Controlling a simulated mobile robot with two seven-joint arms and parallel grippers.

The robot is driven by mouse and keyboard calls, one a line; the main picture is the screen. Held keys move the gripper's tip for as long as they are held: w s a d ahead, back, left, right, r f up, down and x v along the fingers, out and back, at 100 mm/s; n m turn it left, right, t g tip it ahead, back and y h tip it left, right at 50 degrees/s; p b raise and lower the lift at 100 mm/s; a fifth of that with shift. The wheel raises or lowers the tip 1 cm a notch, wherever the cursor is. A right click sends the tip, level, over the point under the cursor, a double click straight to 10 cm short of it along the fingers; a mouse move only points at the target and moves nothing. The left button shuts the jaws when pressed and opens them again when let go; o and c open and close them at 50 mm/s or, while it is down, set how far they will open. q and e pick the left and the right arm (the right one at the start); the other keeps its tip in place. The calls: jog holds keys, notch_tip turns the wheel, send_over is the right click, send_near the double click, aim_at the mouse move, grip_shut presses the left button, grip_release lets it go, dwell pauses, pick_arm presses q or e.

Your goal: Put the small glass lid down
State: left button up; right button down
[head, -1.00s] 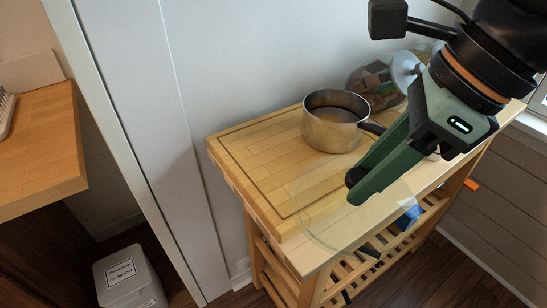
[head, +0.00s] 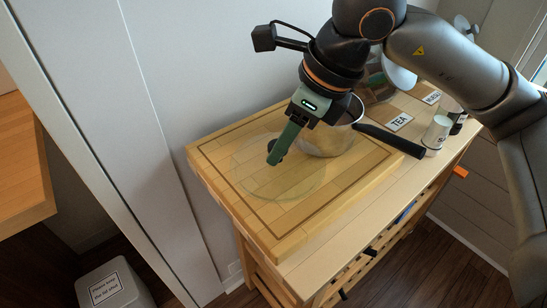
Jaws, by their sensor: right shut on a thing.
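The small glass lid (head: 290,186) is a clear, faint disc over the wooden board on top of the cart. My right gripper (head: 273,158) is shut on its dark knob, pointing down from above. The lid looks roughly level and low over the board; I cannot tell whether it touches the wood. A steel saucepan (head: 330,140) with a dark handle stands just behind and to the right of the lid, partly hidden by my right gripper. My left gripper is not in view.
The wooden board (head: 226,148) has bare room at its left and front. A tea label (head: 399,122), white-topped jars (head: 438,132) and a glass container (head: 376,90) stand to the right and behind. A wall rises behind the cart. A grey bin (head: 108,288) stands at lower left.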

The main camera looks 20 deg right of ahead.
jog(key=w+f, duration=0.2)
jog(key=shift+a+f, duration=0.3)
jog(key=shift+w+f, duration=0.2)
jog(key=shift+f, duration=1.5)
jog(key=shift+f, duration=0.2)
jog(key=c, duration=0.5)
grip_release()
jog(key=shift+r, duration=0.15)
